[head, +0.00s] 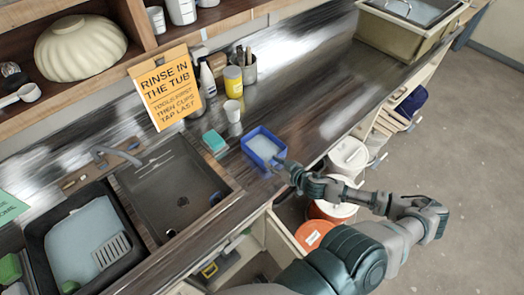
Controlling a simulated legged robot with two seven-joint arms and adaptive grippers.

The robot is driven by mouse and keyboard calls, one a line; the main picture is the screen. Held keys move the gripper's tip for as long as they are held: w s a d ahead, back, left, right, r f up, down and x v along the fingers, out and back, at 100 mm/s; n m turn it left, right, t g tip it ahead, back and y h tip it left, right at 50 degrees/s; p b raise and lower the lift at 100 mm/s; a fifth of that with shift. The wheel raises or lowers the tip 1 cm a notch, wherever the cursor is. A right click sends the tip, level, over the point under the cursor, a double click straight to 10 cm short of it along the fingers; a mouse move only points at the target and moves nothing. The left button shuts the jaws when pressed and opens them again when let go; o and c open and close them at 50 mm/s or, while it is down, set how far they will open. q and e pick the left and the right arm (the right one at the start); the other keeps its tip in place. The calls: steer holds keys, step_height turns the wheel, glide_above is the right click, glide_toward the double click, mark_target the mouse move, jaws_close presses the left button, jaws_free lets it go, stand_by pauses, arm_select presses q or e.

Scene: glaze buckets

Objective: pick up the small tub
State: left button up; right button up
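The small tub (248,153) is blue and shallow with a pale inside, and stands on the dark counter right of the sink. My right gripper (281,164) is at the tub's near right corner, at the rim. The fingers are small and partly overlap the tub's edge, so I cannot tell whether they are apart, closed or touching it. My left gripper is not in view.
A steel sink (176,192) and a black basin (95,238) lie to the left. A green-blue sponge (213,141), a white cup (232,110) and a yellow can (233,82) stand behind the tub. White and orange buckets (348,156) are below the counter's front edge. The counter to the right is clear.

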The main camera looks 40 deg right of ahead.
steer(key=x, duration=0.5)
steer(key=shift+a+r, duration=0.15)
steer(key=shift+a, duration=0.05)
glide_above(257, 163)
steer(key=shift+w+d+f, duration=0.1)
steer(key=shift+w+f, duration=0.05)
steer(key=shift+f, duration=0.5)
steer(key=shift+w+d+f, duration=0.1)
steer(key=shift+w+f, duration=0.05)
steer(key=shift+f, duration=0.45)
steer(key=shift+w+a+f, duration=0.1)
steer(key=shift+w+f, duration=0.05)
steer(key=shift+w, duration=0.1)
steer(key=shift+c, duration=0.2)
jaws_close()
